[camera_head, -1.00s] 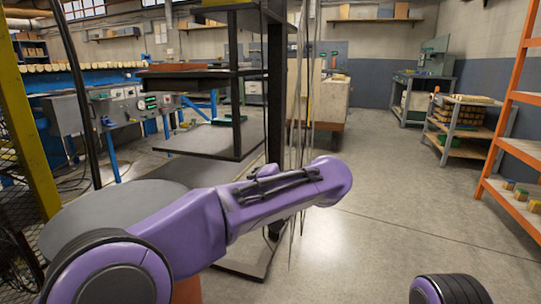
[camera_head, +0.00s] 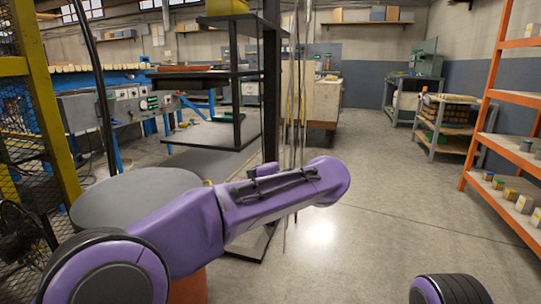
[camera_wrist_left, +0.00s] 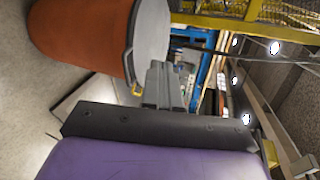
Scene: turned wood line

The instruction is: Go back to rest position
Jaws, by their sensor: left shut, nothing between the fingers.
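My left arm (camera_head: 265,205) is purple and reaches across the lower middle of the head view, bent, with its far end near the picture's middle. Its gripper is hidden in that view. In the left wrist view my left gripper (camera_wrist_left: 165,85) shows as two grey fingers together, shut with nothing between them. It appears close to an orange drum with a grey lid; I cannot tell the exact gap. Of my right arm only a dark and purple part (camera_head: 448,290) shows at the bottom right of the head view; its gripper is out of view.
The orange drum (camera_wrist_left: 82,38) has a round grey lid (camera_head: 125,195), beside my left arm. A black rack (camera_head: 270,85) with hanging cables stands just beyond the arm. A yellow post (camera_head: 45,110) is at left, an orange shelf (camera_head: 480,125) at right. The floor (camera_head: 370,200) between is clear.

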